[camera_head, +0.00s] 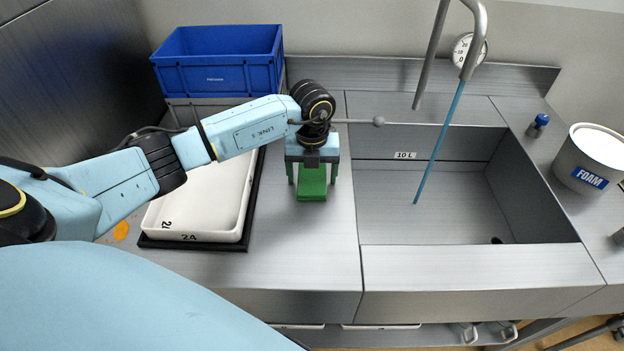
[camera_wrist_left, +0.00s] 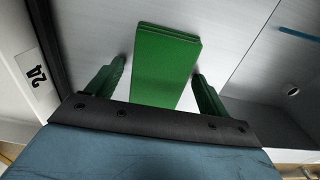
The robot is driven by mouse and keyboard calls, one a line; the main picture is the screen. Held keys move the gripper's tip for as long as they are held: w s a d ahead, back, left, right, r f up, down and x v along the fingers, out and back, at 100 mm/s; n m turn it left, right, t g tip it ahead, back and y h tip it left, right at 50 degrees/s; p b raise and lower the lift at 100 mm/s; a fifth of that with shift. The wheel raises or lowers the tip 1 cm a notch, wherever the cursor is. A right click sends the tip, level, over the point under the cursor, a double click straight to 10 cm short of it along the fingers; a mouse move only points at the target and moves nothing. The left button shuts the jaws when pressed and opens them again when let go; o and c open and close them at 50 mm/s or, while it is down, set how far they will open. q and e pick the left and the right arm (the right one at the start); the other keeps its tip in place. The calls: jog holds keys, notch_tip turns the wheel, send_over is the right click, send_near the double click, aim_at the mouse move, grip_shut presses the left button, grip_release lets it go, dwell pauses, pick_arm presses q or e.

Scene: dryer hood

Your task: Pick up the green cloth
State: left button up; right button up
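The green cloth (camera_head: 312,184) is a flat, folded rectangle on the steel counter, just left of the sink. It also shows in the left wrist view (camera_wrist_left: 165,62), running in between the two fingers. My left gripper (camera_head: 311,178) is over the cloth, with one green finger on each side of it. In the left wrist view my left gripper (camera_wrist_left: 160,85) is open, and a gap shows between each finger and the cloth. The cloth's far end is hidden under the gripper body in the head view. My right gripper is not in view.
A white tray (camera_head: 190,237) on a black base lies left of the cloth, close to the gripper. A blue crate (camera_head: 218,75) stands behind. The sink (camera_head: 440,205), with a tap and blue stream, is right. A foam tub (camera_head: 592,160) stands far right.

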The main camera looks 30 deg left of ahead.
aim_at(312, 176)
pick_arm(q)
jog(key=c, duration=0.8)
jog(key=shift+c, duration=0.2)
notch_tip(312, 176, up, 10)
